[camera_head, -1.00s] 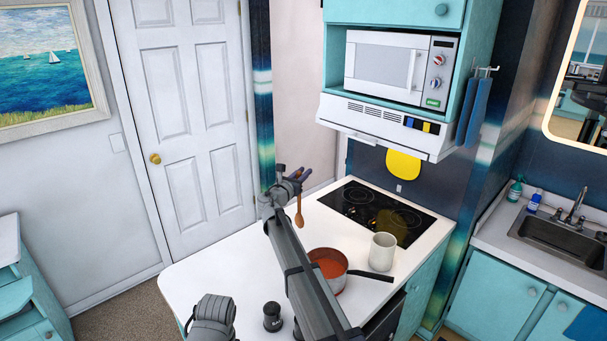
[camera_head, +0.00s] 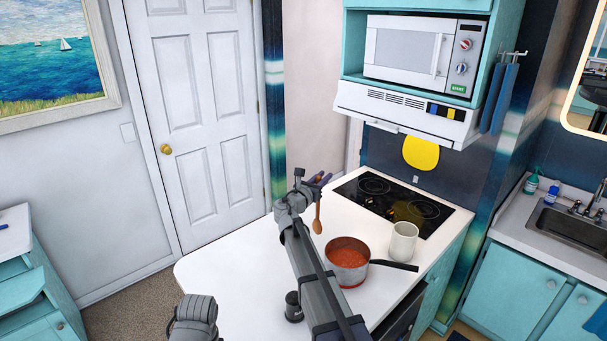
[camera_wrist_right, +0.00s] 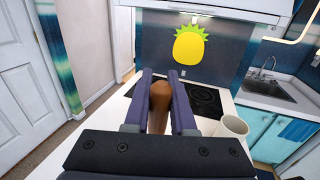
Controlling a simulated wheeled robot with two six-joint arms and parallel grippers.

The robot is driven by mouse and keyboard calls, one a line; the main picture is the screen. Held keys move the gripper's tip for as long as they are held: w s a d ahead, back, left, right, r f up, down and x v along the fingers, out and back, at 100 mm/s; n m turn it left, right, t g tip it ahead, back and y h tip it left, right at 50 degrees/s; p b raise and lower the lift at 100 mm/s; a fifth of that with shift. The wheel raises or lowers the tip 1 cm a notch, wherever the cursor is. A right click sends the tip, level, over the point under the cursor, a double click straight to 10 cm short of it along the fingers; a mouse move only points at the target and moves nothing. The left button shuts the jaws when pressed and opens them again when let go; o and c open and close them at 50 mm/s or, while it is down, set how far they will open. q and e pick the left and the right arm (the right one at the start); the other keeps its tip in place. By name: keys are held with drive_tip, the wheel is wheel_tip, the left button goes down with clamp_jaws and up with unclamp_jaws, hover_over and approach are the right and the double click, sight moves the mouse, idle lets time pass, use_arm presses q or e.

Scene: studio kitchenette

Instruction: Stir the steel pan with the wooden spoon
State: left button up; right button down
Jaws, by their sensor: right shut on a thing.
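The steel pan (camera_head: 360,276) stands on the white counter in the head view, with red food inside and its dark handle pointing right. My right gripper (camera_head: 319,179) is shut on the wooden spoon (camera_head: 317,219), which hangs bowl down, apart from the pan, and appears up and left of it in the picture. In the wrist view, the spoon (camera_wrist_right: 160,104) shows brown between the two dark fingers of my right gripper (camera_wrist_right: 160,75). The pan is hidden in that view. My left gripper is not in view; only a grey part of my left arm shows at the bottom.
A white mug (camera_head: 403,242) stands right of the pan, beside the black cooktop (camera_head: 380,190). A dark grinder-like object (camera_head: 293,307) stands near my right forearm. The range hood (camera_head: 400,112) overhangs the cooktop. The left part of the counter (camera_head: 235,270) is clear.

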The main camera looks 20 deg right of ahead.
drive_tip(key=s+d+r+m+g+h+p, duration=0.1)
drive_tip(key=s+d+g, duration=0.1)
drive_tip(key=s+d, duration=0.5)
drive_tip(key=s, duration=0.3)
drive_tip(key=shift+s+d+r+m+p, duration=0.15)
drive_tip(key=shift+d+r+m+p, duration=0.15)
drive_tip(key=shift+r+p, duration=0.1)
wheel_tip(320, 180, down, 12)
drive_tip(key=b, duration=1.1)
drive_tip(key=shift+r+b, duration=0.25)
drive_tip(key=shift+b, duration=0.1)
